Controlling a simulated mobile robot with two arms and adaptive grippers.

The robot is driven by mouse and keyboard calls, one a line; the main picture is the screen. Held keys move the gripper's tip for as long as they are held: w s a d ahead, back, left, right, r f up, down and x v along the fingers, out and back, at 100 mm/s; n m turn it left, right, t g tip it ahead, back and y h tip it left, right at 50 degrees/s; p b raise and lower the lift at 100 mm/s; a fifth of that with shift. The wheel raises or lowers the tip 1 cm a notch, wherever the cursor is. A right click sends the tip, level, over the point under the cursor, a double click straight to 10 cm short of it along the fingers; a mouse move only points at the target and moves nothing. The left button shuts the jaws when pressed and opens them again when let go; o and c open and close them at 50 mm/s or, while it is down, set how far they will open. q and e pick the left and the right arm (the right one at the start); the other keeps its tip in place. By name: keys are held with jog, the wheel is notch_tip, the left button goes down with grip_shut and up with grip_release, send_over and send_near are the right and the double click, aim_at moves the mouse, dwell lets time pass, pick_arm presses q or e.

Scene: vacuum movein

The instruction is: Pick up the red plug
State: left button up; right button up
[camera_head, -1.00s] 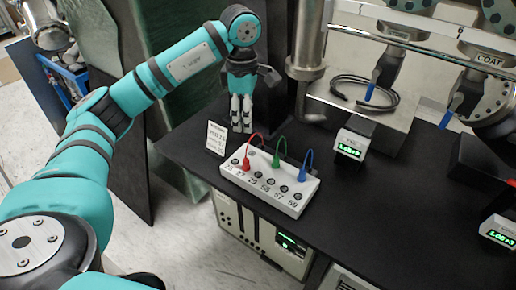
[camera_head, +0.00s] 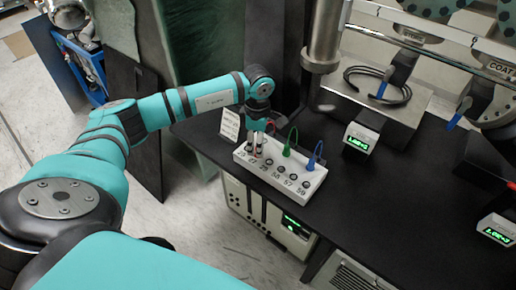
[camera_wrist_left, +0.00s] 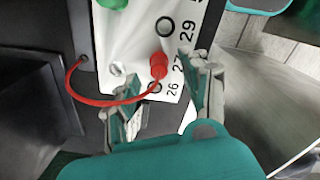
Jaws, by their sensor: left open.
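The red plug (camera_wrist_left: 158,66) stands in the white socket block (camera_wrist_left: 130,25), near the labels 26 and 27, with its red cable (camera_wrist_left: 105,102) looping to the left. My left gripper (camera_head: 257,150) is over the left end of the block (camera_head: 303,191), pointing down. In the left wrist view its open fingers (camera_wrist_left: 165,85) are on either side of the plug, with gaps visible, so it does not hold the plug. In the head view the gripper mostly hides the plug; only a bit of red cable (camera_head: 271,124) shows. My right gripper is not in view.
A green plug (camera_head: 287,149) and a blue plug (camera_head: 312,162) stand in the same block, to the right. A white label card (camera_head: 229,125) stands just left of it. A small display box (camera_head: 361,139) and a metal post (camera_head: 325,40) are behind.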

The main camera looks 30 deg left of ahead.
pick_arm(q)
jog(key=shift+w+d+f+p, duration=0.1)
jog(key=shift+f+p, duration=0.2)
jog(key=shift+f, duration=1.15)
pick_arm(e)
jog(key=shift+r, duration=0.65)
pick_arm(q)
jog(key=shift+c, duration=0.4)
grip_shut()
jog(key=shift+r, duration=0.1)
